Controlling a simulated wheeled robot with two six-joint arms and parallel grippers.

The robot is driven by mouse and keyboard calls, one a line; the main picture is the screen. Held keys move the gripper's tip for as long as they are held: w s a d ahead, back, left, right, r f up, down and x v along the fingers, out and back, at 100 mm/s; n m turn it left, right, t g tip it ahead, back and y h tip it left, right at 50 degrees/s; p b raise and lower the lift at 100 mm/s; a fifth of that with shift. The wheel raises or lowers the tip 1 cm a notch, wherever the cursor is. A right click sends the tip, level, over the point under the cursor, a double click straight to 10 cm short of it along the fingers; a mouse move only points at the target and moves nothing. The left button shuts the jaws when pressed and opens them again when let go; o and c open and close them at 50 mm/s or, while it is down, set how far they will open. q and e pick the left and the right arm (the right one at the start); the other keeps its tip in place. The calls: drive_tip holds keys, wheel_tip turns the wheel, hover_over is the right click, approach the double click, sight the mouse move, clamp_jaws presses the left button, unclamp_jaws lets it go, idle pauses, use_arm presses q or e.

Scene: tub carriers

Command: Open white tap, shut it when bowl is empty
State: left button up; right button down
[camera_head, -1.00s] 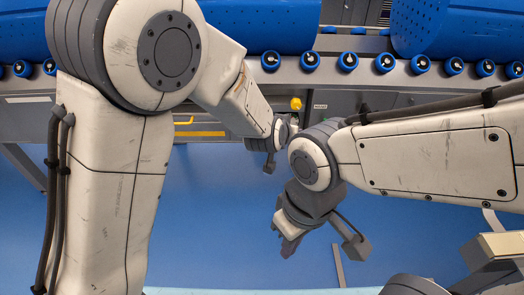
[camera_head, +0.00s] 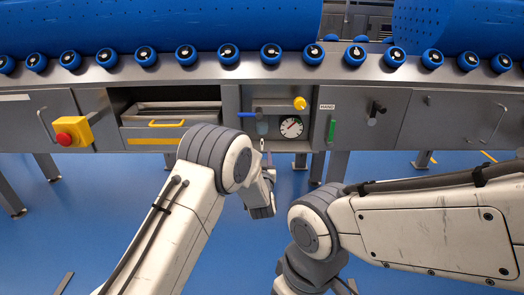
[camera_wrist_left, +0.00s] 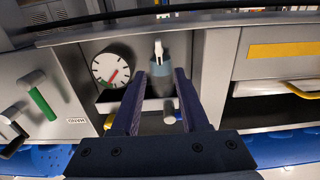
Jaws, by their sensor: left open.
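The white tap (camera_head: 262,145) hangs under a small clear bluish bowl (camera_head: 263,127) in the machine's front recess. In the left wrist view, turned upside down, the white tap (camera_wrist_left: 160,48) shows above the bowl (camera_wrist_left: 161,82). It looks lined up with the bowl, but I cannot tell whether it is open. My left gripper (camera_wrist_left: 160,74) is open and empty, its fingers framing the bowl with the tap ahead. I cannot tell whether they touch. In the head view its fingers are hidden by my wrist. How much liquid the bowl holds is unclear. My right gripper is out of view.
A round gauge (camera_head: 291,127), a blue handle (camera_head: 247,114) and a yellow knob (camera_head: 299,103) sit close by. A green handle (camera_head: 332,131) is to the right. A partly open drawer (camera_head: 155,122) and a red stop button (camera_head: 72,131) are left. Rollers run above.

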sight(262, 143)
use_arm(q)
drive_tip(key=w+b, duration=0.1)
drive_tip(key=w, duration=0.2)
drive_tip(key=w+b, duration=0.1)
drive_tip(key=w, duration=0.1)
drive_tip(key=shift+w+f, duration=0.2)
drive_tip(key=shift+w, duration=0.2)
drive_tip(key=shift+w+r+b, duration=0.15)
drive_tip(key=shift+w+b, duration=0.25)
drive_tip(key=shift+w, duration=0.3)
clamp_jaws()
